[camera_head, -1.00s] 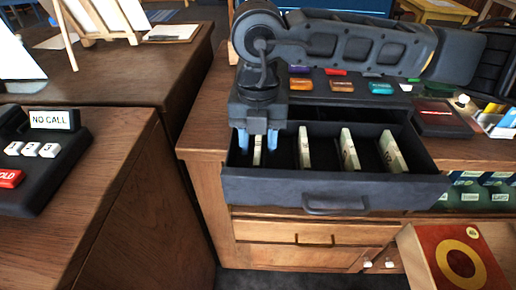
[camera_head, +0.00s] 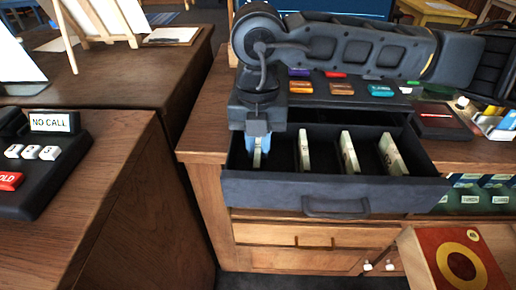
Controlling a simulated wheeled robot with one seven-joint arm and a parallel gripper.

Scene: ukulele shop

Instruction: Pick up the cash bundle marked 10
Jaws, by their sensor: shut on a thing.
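The open cash drawer (camera_head: 335,186) of the dark register holds several cash bundles standing on edge in separate compartments. My gripper (camera_head: 257,146) points down into the leftmost compartment, with its blue fingertips shut on the leftmost cash bundle (camera_head: 257,158). The fingers and the drawer's front wall hide most of that bundle. Other bundles stand to the right: one (camera_head: 304,150), one (camera_head: 348,153) and one (camera_head: 391,154). The number on each bundle is too small to read here.
Coloured register keys (camera_head: 341,88) lie behind the drawer, under my arm. A device marked NO CALL (camera_head: 50,122) sits on the left counter. A red box with a yellow ring (camera_head: 460,262) is at the lower right. A gap separates the two counters.

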